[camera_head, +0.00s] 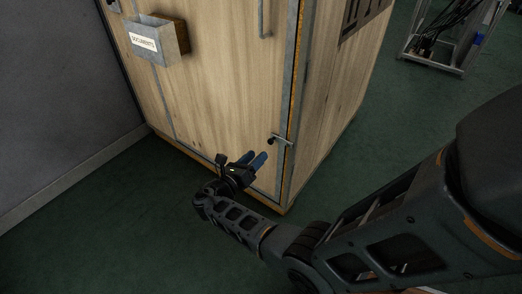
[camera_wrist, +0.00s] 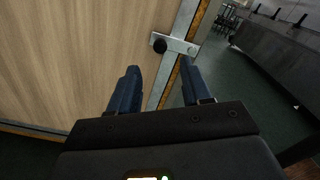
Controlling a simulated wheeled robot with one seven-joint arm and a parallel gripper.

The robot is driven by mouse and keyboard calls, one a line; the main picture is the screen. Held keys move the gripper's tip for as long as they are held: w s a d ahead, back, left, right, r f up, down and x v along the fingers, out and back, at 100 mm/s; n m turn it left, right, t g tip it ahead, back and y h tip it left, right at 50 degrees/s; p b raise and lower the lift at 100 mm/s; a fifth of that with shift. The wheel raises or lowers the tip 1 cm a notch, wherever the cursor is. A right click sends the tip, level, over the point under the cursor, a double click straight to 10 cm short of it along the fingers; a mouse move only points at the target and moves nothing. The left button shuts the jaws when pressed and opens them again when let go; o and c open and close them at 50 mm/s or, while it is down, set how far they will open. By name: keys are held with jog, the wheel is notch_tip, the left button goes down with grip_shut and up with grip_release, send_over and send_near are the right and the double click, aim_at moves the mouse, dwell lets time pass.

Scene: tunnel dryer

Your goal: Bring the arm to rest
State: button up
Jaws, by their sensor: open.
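My arm reaches in from the right of the head view, bent low over the floor. My gripper (camera_head: 258,159) is in front of the wooden cabinet door (camera_head: 215,90), close to its lower right part. In the wrist view its two blue fingers (camera_wrist: 158,88) are apart with nothing between them. A metal latch with a dark knob (camera_head: 280,140) sits on the door's edge, right of the fingers. In the wrist view the latch (camera_wrist: 176,44) lies just beyond the fingertips; I see no contact.
A grey box with a label (camera_head: 152,42) is fixed on the cabinet's front. A grey wall (camera_head: 55,90) stands at the left. A metal-framed cart with cables (camera_head: 440,45) stands at the back right. Green floor (camera_head: 90,235) is clear at the lower left.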

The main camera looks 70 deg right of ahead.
jog(key=shift+w+a, duration=0.1)
jog(key=shift+a, duration=0.3)
jog(key=s+a+f+m+t+y, duration=0.3)
jog(key=s+a+f+t+y, duration=0.35)
jog(key=s+f, duration=0.5)
jog(key=s+a+r+m+t+y, duration=0.3)
jog(key=s+a, duration=0.1)
jog(key=a, duration=0.3)
jog(key=s+a+r+m+t+y, duration=0.2)
jog(key=s+a+m+t+y, duration=0.15)
jog(key=a, duration=0.25)
jog(key=s+a+r+m+t+y, duration=0.2)
jog(key=s+a+r+m+y, duration=0.15)
jog(key=a+r, duration=0.6)
notch_tip(320, 180, up, 35)
jog(key=s+a+m+t+p, duration=0.2)
jog(key=m+t+p, duration=0.2)
jog(key=p, duration=1.2)
jog(key=m+y, duration=0.1)
jog(key=m, duration=0.2)
jog(key=shift+s+m, duration=0.2)
jog(key=shift+m, duration=0.1)
